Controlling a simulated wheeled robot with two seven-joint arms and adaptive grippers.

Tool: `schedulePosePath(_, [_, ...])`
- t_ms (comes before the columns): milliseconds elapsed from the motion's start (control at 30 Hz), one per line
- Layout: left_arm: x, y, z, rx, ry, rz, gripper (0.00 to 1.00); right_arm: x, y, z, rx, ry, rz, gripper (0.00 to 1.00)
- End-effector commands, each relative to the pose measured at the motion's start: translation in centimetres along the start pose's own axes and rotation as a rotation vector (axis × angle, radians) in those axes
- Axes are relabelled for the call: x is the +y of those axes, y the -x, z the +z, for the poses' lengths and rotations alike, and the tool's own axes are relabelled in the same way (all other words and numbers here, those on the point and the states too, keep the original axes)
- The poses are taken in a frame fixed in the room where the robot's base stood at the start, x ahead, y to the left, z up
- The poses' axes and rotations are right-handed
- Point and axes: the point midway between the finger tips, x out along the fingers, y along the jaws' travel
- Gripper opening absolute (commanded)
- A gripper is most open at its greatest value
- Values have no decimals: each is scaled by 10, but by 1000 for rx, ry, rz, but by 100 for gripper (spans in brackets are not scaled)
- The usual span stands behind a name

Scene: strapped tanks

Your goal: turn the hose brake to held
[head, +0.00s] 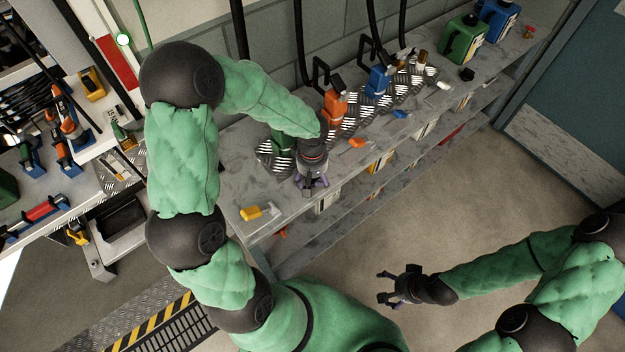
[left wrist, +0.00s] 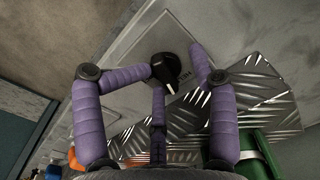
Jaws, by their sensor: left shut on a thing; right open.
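The hose brake is a round black knob with a pale pointer mark (left wrist: 161,66) on a grey plate in the left wrist view. The pale mark points down and slightly right in that view. Small dark lettering, partly covered, lies right of the knob. My left gripper (left wrist: 168,70) is shut on the knob, with purple fingers on either side and a third below. In the head view my left gripper (head: 312,184) is over the bench's near end and hides the knob. My right gripper (head: 386,287) is open and empty, over the floor, away from the bench.
A green tank (head: 281,139) stands behind my left gripper. An orange tank (head: 334,107) and a blue tank (head: 378,82) stand along the metal tread strip. A yellow-handled tool (head: 257,212) lies on the bench (head: 236,187). The floor right of the bench is clear.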

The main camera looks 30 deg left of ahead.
Motion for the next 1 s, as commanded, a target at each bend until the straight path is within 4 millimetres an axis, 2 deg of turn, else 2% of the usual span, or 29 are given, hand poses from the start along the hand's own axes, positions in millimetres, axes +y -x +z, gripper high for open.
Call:
schedulePosePath(33, [-2, -1, -8, 13, 15, 0, 6, 2, -4, 0, 0, 0, 0, 85])
schedulePosePath(500, [0, -2, -9, 13, 197, 2, 6, 10, -27, -1, 0, 0, 0, 85])
schedulePosePath(1000, [0, 0, -8, 12, 239, 1, 5, 11, -30, -1, 0, 0, 0, 85])
